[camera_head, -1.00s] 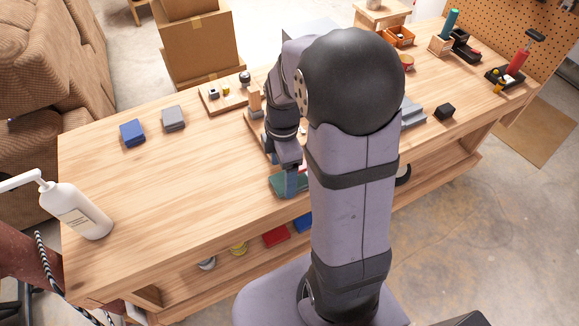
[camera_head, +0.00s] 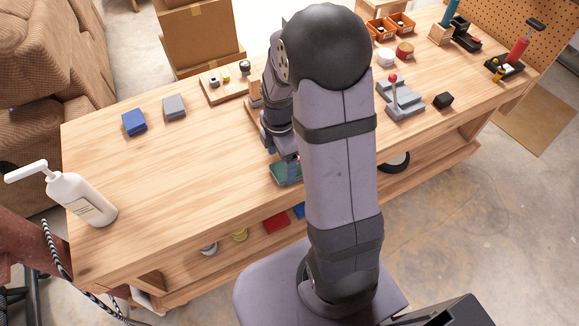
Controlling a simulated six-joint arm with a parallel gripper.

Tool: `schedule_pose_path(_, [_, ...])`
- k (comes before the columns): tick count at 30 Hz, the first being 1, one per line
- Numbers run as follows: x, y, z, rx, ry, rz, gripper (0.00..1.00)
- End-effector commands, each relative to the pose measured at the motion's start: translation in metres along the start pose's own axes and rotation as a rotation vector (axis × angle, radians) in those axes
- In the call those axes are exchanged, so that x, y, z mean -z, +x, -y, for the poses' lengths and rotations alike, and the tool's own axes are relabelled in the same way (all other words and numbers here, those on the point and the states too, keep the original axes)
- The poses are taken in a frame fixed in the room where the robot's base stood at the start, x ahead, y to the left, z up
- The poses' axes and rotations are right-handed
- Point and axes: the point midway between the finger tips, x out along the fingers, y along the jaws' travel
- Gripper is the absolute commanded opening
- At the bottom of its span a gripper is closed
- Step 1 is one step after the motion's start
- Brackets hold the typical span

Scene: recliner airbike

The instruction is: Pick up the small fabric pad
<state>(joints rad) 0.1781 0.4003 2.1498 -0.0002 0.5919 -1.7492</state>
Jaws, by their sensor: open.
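A blue pad-like block (camera_head: 134,122) and a grey one (camera_head: 174,107) lie side by side on the left half of the workbench. A flat dark green piece (camera_head: 280,174) lies near the bench's front edge, partly hidden by my gripper. I cannot tell which of these is the small fabric pad. My gripper (camera_head: 288,170) points down at the green piece, very close above it or around it. It is open, but its fingertips are small and partly covered by my arm, so contact cannot be told.
The workbench (camera_head: 190,180) is clear at middle left. A white pump bottle (camera_head: 80,199) stands at its left end.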

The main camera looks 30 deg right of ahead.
Motion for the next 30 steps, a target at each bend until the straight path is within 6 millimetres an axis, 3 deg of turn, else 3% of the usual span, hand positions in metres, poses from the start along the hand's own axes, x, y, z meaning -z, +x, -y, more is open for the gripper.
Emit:
schedule_pose_path(7, [0.001, 0.026, 0.001, 0.002, 0.000, -0.001, 0.77])
schedule_pose_path(17, [0.001, 0.032, 0.001, 0.000, 0.000, 0.000, 0.77])
schedule_pose_path(23, [0.000, 0.032, 0.001, 0.000, 0.000, 0.000, 0.34])
schedule_pose_path(26, [0.000, 0.032, 0.001, -0.001, 0.000, 0.000, 0.27])
schedule_pose_path(30, [0.000, 0.032, 0.001, -0.001, 0.000, 0.000, 0.27])
